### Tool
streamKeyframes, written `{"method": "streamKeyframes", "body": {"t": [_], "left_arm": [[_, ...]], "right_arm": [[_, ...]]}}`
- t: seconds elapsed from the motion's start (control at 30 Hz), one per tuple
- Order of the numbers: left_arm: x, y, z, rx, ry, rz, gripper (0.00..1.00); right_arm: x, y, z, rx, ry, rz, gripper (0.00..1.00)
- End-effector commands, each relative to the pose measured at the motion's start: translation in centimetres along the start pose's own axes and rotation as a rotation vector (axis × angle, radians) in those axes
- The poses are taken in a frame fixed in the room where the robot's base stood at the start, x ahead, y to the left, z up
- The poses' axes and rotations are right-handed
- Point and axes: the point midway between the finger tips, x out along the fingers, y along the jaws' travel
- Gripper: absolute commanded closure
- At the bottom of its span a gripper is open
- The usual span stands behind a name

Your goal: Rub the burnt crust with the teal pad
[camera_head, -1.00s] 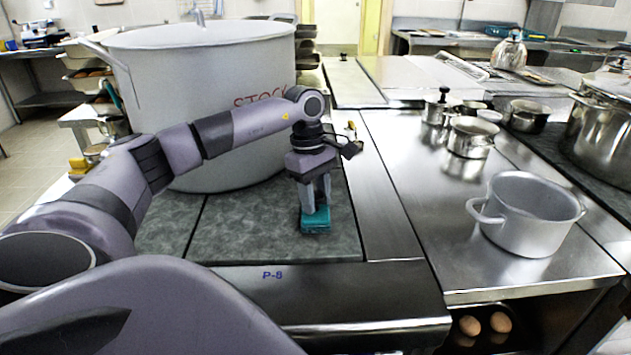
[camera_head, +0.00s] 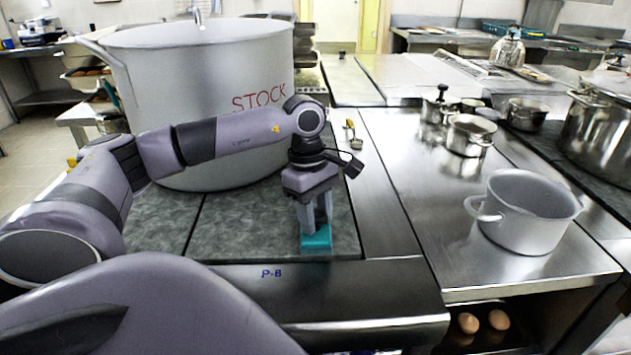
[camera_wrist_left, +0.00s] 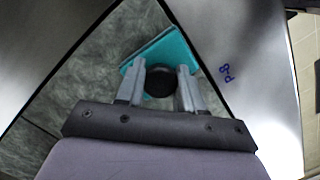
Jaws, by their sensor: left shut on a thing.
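The teal pad (camera_head: 317,240) is at the front right of the dark stone-patterned plate, by the plate's front edge. My left gripper (camera_head: 316,224) points down and is shut on the pad from above. In the left wrist view the pad (camera_wrist_left: 172,46) lies beyond the fingertips of the gripper (camera_wrist_left: 160,80), with a dark round part between the fingers. I cannot make out the burnt crust; the pad, the gripper or the arm may hide it. My right gripper is not in view.
A large grey stockpot (camera_head: 205,85) stands on the plate (camera_head: 255,225) behind my left arm. A steel panel marked P-8 (camera_head: 330,290) borders the plate in front. A grey two-handled pot (camera_head: 525,220) stands on the steel counter (camera_head: 425,185) to the right, with smaller pots behind.

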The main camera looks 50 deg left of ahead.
Motion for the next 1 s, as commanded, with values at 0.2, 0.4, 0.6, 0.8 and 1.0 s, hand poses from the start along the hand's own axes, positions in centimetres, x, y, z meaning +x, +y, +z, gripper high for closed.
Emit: {"method": "streamKeyframes", "body": {"t": [0.2, 0.4, 0.6, 0.8, 1.0], "left_arm": [[0.3, -1.0, 1.0, 0.003, 0.001, -0.002, 0.87], [0.6, -2.1, 2.2, 0.002, 0.001, -0.002, 0.87], [0.7, -2.5, 2.6, 0.0, 0.0, -0.003, 0.87], [0.7, -2.5, 2.6, 0.0, 0.0, -0.005, 0.87], [-0.3, -2.5, 2.7, 0.0, 0.0, -0.005, 0.87]], "right_arm": [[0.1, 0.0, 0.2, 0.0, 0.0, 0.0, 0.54], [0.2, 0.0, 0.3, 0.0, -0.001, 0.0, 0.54], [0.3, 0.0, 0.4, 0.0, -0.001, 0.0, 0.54], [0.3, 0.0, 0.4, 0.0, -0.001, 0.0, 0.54], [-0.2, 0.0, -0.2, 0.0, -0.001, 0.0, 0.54]]}}
